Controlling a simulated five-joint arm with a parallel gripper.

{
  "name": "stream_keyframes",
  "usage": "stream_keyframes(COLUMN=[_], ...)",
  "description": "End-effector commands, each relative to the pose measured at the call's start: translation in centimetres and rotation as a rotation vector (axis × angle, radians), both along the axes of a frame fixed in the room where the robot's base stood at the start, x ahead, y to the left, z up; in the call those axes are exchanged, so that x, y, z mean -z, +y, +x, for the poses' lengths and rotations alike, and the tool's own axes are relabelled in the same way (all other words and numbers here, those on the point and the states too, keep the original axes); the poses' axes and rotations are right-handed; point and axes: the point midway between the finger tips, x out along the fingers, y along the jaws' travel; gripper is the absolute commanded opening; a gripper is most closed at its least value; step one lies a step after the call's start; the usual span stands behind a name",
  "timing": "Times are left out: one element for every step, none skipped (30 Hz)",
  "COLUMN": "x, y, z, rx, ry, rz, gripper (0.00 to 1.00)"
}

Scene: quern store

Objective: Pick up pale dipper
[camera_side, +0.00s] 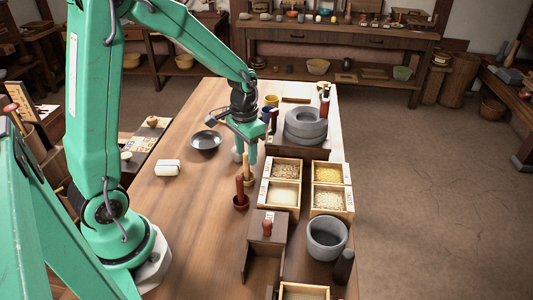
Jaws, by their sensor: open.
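A slim pale wooden upright piece (247,170), which looks like the pale dipper, stands on the table just below my gripper, left of the grain boxes. Its top is close to or between the fingers, and part of it is hidden by them. My gripper (247,154) points down over it with its jaws open. I cannot tell whether the fingers touch it. A dark red upright piece (240,188) stands in a small red cup just in front of it.
Boxes of grain (285,192) stand close on the right. A stone quern (305,124) is behind them. A dark shallow pan (205,140) and a white block (168,167) lie to the left. A grey mortar (327,237) is at front right.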

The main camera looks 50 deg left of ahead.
Motion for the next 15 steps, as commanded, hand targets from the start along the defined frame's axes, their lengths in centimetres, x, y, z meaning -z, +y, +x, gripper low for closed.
stream_keyframes(x=[0.3, 0.4, 0.5, 0.5, 0.5, 0.5, 0.5, 0.6, 0.7, 0.8, 1.0, 1.3, 1.6, 1.9, 2.4], y=[0.0, 0.0, 0.0, 0.0, 0.0, 0.0, 0.0, 0.0, 0.0, 0.0, 0.0, 0.0, 0.0, 0.0, 0.0], z=[0.0, 0.0, 0.0, 0.0, 0.0, 0.0, 0.0, 0.0, 0.0, 0.0, 0.0, -0.1, -0.1, -0.1, -0.1], rx=[0.0, 0.0, 0.0, 0.0, 0.0, 0.0, 0.0, 0.0, 0.0, 0.0, 0.0, 0.0, 0.0, 0.0, 0.0], ry=[0.002, 0.001, 0.0, 0.0, -0.001, -0.001, -0.001, 0.0, 0.0, 0.001, 0.001, 0.002, 0.002, 0.003, 0.004], rz=[0.0, 0.0, 0.0, 0.0, 0.0, 0.0, 0.0, 0.0, 0.0, 0.0, 0.0, 0.0, 0.0, 0.0, -0.001], gripper=[0.42, 0.42, 0.42, 0.42, 0.42, 0.42, 0.42, 0.42, 0.42, 0.42, 0.42, 0.42, 0.42, 0.42, 0.42])
